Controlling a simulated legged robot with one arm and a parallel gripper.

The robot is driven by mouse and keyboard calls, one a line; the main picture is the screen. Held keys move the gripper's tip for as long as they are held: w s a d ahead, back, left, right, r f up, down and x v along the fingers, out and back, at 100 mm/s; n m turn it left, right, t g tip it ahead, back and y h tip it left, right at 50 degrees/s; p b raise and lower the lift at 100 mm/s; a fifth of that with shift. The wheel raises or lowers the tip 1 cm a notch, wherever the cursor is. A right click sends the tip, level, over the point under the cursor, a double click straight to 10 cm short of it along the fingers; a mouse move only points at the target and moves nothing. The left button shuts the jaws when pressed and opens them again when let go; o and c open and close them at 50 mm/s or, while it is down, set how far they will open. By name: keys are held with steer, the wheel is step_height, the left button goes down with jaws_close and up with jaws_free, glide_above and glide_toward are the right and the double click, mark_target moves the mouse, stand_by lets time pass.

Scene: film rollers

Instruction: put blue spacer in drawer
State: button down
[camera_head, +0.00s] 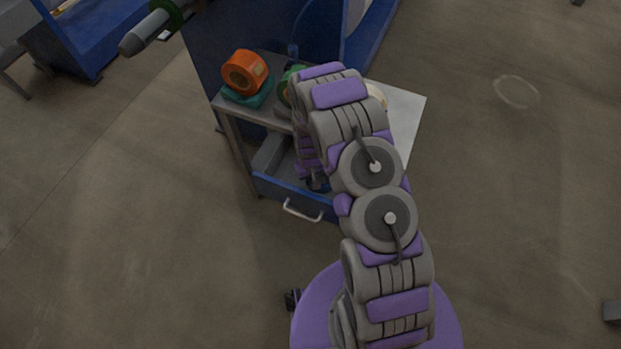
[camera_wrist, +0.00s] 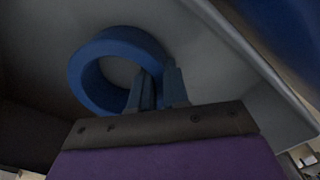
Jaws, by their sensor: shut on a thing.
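The blue spacer (camera_wrist: 90,75) is a thick ring in the wrist view. My gripper (camera_wrist: 160,85) is shut on its near right wall, with one finger in the ring's hole and one outside. The open drawer shows in the head view, with a blue front (camera_head: 268,187) and a pale handle. In the wrist view, the grey drawer interior (camera_wrist: 205,50) lies around and behind the spacer. I cannot tell whether the spacer touches the drawer floor. In the head view my gripper (camera_head: 318,184) is low at the drawer, and my arm mostly hides it and the spacer.
Above the drawer is a grey tabletop (camera_head: 406,108). An orange roll (camera_head: 245,72) sits on a teal base (camera_head: 250,97) at its left, with a green roll (camera_head: 285,88) partly behind my arm. A blue panel (camera_head: 240,40) stands behind.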

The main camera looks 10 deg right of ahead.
steer(key=shift+a, duration=0.5)
steer(key=c, duration=1.4)
jaws_free()
steer(key=shift+a, duration=0.3)
steer(key=o, duration=0.3)
steer(key=shift+d, duration=0.65)
steer(key=shift+a+r, duration=0.25)
steer(key=shift+r, duration=0.15)
steer(key=s+r+p, duration=0.1)
steer(key=s+r, duration=0.2)
steer(key=r, duration=1)
steer(key=s+r+p, duration=0.2)
steer(key=s+r, duration=0.1)
steer(key=r, duration=1)
steer(key=s+r+m+g, duration=0.1)
steer(key=s+r, duration=0.8)
steer(key=s, duration=0.5)
steer(key=s+d+r, duration=0.1)
steer(key=s+r, duration=0.9)
steer(key=s, duration=0.5)
steer(key=shift+d+r+m+g, duration=0.15)
steer(key=shift+d+m+g, duration=0.15)
steer(key=shift+m+g, duration=0.1)
